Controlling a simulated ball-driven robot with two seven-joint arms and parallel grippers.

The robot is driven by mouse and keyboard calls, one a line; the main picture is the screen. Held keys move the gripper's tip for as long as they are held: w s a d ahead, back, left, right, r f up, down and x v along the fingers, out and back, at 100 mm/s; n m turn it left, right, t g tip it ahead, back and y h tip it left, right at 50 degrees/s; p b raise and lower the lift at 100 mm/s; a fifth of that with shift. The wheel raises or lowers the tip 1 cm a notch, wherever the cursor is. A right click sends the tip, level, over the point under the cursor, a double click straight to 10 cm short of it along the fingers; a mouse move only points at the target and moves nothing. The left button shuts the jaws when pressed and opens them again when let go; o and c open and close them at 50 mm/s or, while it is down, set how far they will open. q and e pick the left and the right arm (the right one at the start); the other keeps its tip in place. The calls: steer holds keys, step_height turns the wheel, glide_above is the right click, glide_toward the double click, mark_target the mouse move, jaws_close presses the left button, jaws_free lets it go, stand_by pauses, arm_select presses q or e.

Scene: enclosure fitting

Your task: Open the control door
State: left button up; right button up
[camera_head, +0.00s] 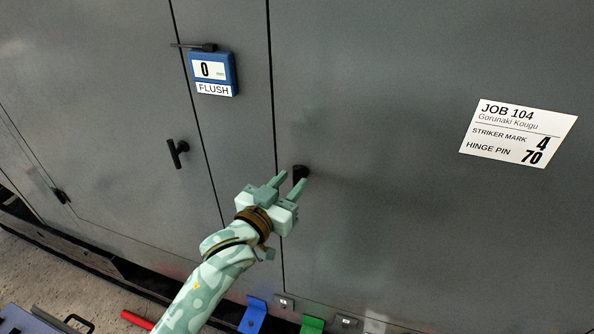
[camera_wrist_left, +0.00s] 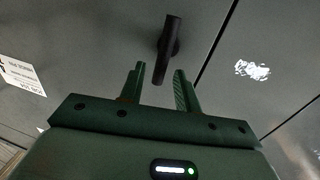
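A grey enclosure with door panels fills the head view. The right-hand door (camera_head: 400,220) carries a black handle (camera_head: 300,172) near its left edge. My left gripper (camera_head: 291,180) is open at this handle, its fingers pointing up toward it. In the left wrist view the black handle (camera_wrist_left: 169,45) lies ahead of the open gripper (camera_wrist_left: 159,70), its lower end showing between the fingertips. I see no grip on it; whether a finger touches it I cannot tell. The left-hand door (camera_head: 110,110) has a black T-shaped handle (camera_head: 177,152). My right gripper is in neither view.
A blue gauge (camera_head: 213,72) reading 0, marked FLUSH, sits across the seam above. A white JOB 104 label (camera_head: 518,133) is on the right-hand door. Blue (camera_head: 253,315) and green (camera_head: 312,325) pieces are low in front. A red bar (camera_head: 137,319) lies at lower left.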

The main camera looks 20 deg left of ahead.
mark_target(294, 177)
arm_select(q)
steer(key=shift+x, duration=1.75)
steer(key=shift+c, duration=0.3)
jaws_close()
